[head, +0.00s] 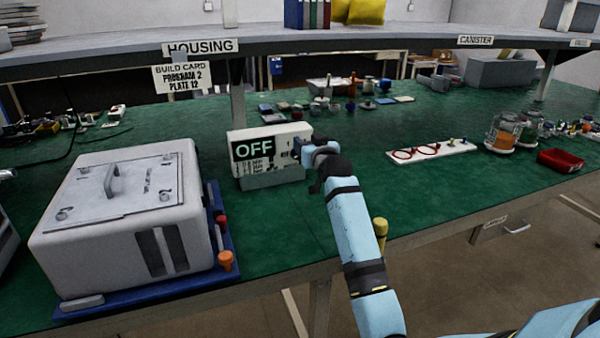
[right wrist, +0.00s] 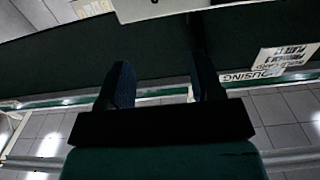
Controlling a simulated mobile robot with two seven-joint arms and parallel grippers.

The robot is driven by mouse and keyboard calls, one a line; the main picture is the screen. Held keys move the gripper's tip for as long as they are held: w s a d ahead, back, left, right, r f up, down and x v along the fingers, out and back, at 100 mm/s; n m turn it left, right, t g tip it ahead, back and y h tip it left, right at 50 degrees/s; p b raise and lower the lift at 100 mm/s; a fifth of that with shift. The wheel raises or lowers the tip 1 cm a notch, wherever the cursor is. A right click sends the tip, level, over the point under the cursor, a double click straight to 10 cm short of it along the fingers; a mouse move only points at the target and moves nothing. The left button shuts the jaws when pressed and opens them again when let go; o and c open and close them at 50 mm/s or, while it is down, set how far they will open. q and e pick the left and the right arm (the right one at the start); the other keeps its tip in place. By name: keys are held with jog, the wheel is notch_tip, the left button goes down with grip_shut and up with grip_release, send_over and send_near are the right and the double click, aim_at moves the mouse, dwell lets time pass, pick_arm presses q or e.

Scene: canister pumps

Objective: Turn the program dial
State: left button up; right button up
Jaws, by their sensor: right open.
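The program dial is on the right part of a white control box (head: 268,166) whose dark screen (head: 253,147) reads "OFF". The dial itself is mostly hidden behind my right gripper (head: 303,150), which is at the box's right front. In the right wrist view my right gripper (right wrist: 162,88) shows two dark fingers spread apart with nothing between them. A pale edge lies beyond the fingertips at the top of that view. I cannot tell whether the fingers touch the dial. A build card (head: 182,77) above reads "Program 2, Plate 12". My left gripper is not in view.
A large white housing (head: 120,215) on a blue tray (head: 222,252) stands left of the control box. A white strip with red rings (head: 430,151), canisters (head: 503,135) and a red bin (head: 562,160) are to the right. A shelf (head: 350,40) runs above the green bench.

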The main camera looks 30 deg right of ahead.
notch_tip(320, 180, down, 8)
jog(key=b, duration=0.2)
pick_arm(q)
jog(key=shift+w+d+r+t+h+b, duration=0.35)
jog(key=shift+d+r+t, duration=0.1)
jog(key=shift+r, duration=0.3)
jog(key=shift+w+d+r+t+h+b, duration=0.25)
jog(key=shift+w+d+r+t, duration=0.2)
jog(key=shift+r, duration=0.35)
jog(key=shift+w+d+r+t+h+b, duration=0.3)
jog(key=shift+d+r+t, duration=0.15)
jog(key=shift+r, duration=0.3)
pick_arm(e)
jog(key=x, duration=0.7)
jog(key=shift+w+d, duration=0.15)
jog(key=shift+w, duration=0.2)
jog(key=shift+r, duration=0.15)
jog(key=shift+c, duration=0.4)
jog(key=c, duration=0.8)
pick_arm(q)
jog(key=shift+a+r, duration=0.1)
pick_arm(e)
jog(key=shift+c, duration=0.2)
pick_arm(q)
jog(key=shift+p, duration=0.3)
